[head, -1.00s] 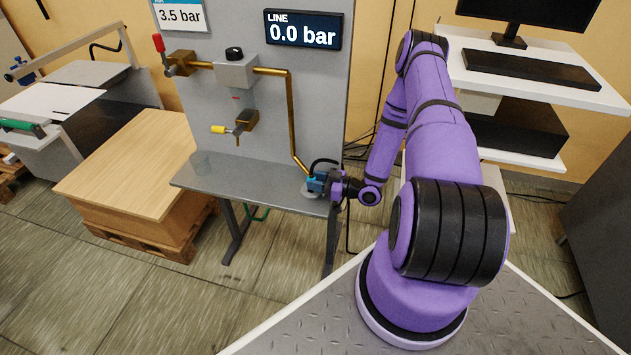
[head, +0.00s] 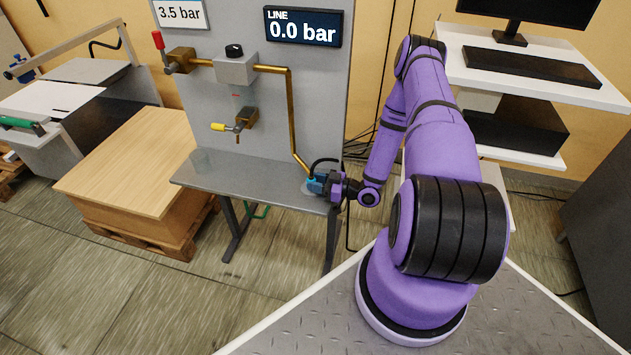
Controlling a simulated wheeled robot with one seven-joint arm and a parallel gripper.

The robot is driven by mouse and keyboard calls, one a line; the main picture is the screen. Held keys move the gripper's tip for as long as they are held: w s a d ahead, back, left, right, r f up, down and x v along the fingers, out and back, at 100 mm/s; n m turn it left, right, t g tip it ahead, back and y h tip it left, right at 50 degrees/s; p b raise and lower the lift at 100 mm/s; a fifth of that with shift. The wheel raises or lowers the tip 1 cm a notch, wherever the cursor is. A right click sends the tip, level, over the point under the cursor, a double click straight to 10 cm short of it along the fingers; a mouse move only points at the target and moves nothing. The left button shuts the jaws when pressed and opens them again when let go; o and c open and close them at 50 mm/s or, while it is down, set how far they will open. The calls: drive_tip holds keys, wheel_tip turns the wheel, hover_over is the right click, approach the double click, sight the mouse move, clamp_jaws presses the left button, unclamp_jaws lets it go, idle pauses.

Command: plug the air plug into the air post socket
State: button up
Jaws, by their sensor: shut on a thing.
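My gripper (head: 328,186) is at the right end of the grey shelf, in front of the panel. It is shut on a small blue thing, the air plug (head: 317,183), with a dark hose looping above it. The air post socket cannot be made out; the plug and gripper cover that spot. A pale round base (head: 309,193) shows just under the plug on the shelf. The brass pipe (head: 292,120) runs down the panel and ends close to the plug. I cannot tell whether the plug is seated or only close. The line display (head: 303,28) reads 0.0 bar.
The grey shelf (head: 250,180) is mostly clear, with a clear cup at its left. A red-handled valve (head: 165,52) and a yellow-handled valve (head: 232,125) stick out from the panel. A wooden-topped stack (head: 130,165) stands left; a white computer desk (head: 535,75) stands right.

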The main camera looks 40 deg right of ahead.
drive_tip(key=shift+f, duration=0.2)
drive_tip(key=o, duration=1)
drive_tip(key=v, duration=1)
drive_tip(key=shift+s+d, duration=0.3)
